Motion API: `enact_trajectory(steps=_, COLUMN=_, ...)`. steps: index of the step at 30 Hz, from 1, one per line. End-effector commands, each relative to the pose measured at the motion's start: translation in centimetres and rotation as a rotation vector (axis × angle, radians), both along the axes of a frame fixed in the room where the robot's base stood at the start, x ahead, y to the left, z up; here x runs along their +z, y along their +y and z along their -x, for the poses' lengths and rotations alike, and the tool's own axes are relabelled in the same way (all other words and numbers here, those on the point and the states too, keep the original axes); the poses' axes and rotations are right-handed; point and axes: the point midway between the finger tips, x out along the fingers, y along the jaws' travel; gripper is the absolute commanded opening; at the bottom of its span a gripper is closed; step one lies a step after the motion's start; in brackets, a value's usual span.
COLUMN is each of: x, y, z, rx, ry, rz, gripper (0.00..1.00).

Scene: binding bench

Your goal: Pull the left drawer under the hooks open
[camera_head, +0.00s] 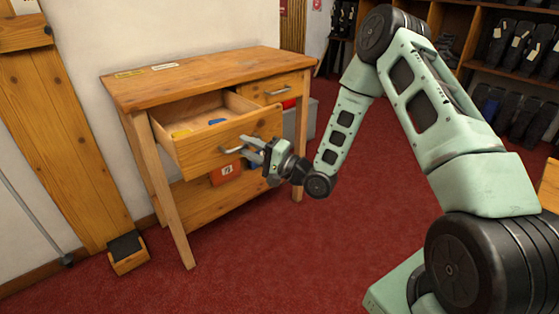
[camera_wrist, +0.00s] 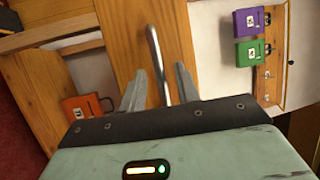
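The left drawer (camera_head: 205,158) of the wooden bench (camera_head: 200,72) stands well out, with its inside visible from above. Its metal bar handle (camera_wrist: 154,50) is on the front panel (camera_wrist: 130,30). My gripper (camera_head: 250,149) is at this handle, in front of the drawer. In the wrist view, the two fingers (camera_wrist: 160,80) stand on either side of the bar, with a gap showing on each side. The gripper looks open around the handle.
Small yellow and blue items (camera_head: 216,121) lie in the drawer. The right drawer (camera_head: 283,89) is shut. An orange box (camera_head: 226,173) is below the drawer. Purple (camera_wrist: 251,21) and green (camera_wrist: 251,52) boxes are at the wall, near small hooks. Red carpet (camera_head: 260,250) in front is clear.

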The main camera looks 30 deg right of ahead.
Motion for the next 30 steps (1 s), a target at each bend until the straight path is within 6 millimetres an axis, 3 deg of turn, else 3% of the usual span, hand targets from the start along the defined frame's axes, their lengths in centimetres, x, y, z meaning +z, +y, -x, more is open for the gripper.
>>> enact_trajectory(steps=18, x=-2.5, y=-7.2, z=11.2, rx=-0.004, ry=0.005, rz=-0.003, gripper=0.32)
enact_trajectory(steps=24, x=-2.8, y=-8.3, z=12.9, rx=-0.002, ry=0.003, rz=-0.001, gripper=0.32)
enact_trajectory(steps=30, x=-2.9, y=-8.5, z=13.3, rx=-0.001, ry=0.002, rz=-0.001, gripper=0.32)
